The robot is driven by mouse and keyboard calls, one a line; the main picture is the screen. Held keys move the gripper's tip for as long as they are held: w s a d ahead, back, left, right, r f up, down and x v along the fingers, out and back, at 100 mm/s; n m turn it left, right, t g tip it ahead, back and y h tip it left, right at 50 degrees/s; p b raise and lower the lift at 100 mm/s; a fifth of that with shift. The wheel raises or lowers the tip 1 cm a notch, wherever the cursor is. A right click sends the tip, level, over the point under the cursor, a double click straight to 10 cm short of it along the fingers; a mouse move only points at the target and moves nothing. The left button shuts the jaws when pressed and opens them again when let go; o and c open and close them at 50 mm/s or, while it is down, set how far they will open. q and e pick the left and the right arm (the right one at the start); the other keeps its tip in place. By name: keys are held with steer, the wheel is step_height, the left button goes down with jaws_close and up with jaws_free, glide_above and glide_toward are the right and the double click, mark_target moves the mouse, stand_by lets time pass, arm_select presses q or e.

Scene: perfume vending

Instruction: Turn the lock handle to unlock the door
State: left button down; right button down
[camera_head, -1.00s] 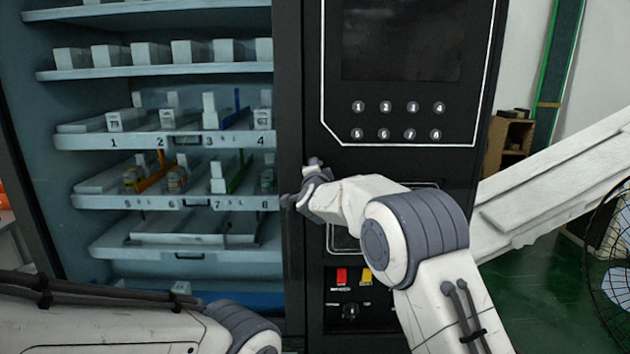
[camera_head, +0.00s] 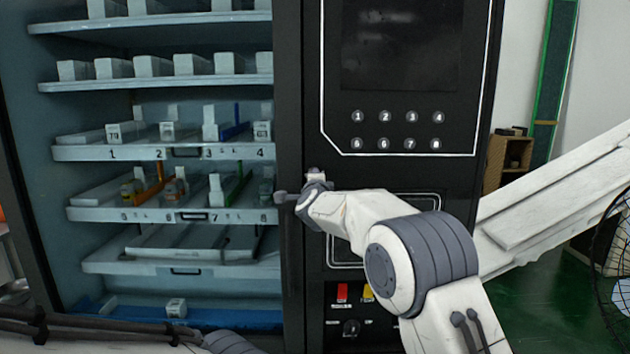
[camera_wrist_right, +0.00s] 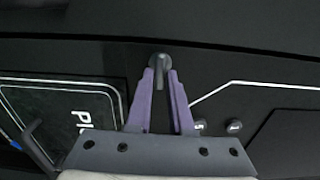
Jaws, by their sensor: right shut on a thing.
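The lock handle (camera_wrist_right: 161,68) is a dark grey lever on a round mount on the black frame of the vending machine. In the right wrist view it sits between the purple fingertips of my right gripper (camera_wrist_right: 160,78), which is shut on it. In the head view my right gripper (camera_head: 306,192) reaches the black door frame (camera_head: 290,100); a grey end of the handle (camera_head: 283,197) shows at its left, and the wrist hides most of it. The glass door beside the frame looks closed. My left arm shows only at the bottom left; its gripper is out of view.
Numbered buttons (camera_head: 398,130) and a dark screen (camera_head: 400,45) are above my right arm. Red (camera_head: 342,292) and yellow (camera_head: 367,291) parts and a knob (camera_head: 351,328) are below. Shelves (camera_head: 160,153) with boxes are at left; a fan (camera_head: 615,255) is at right.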

steer(key=shift+f, duration=0.1)
steer(key=c, duration=0.8)
jaws_free()
steer(key=shift+d, duration=0.1)
steer(key=shift+s, duration=0.15)
steer(key=s+b, duration=0.2)
steer(key=s, duration=0.8)
steer(key=shift+s, duration=0.1)
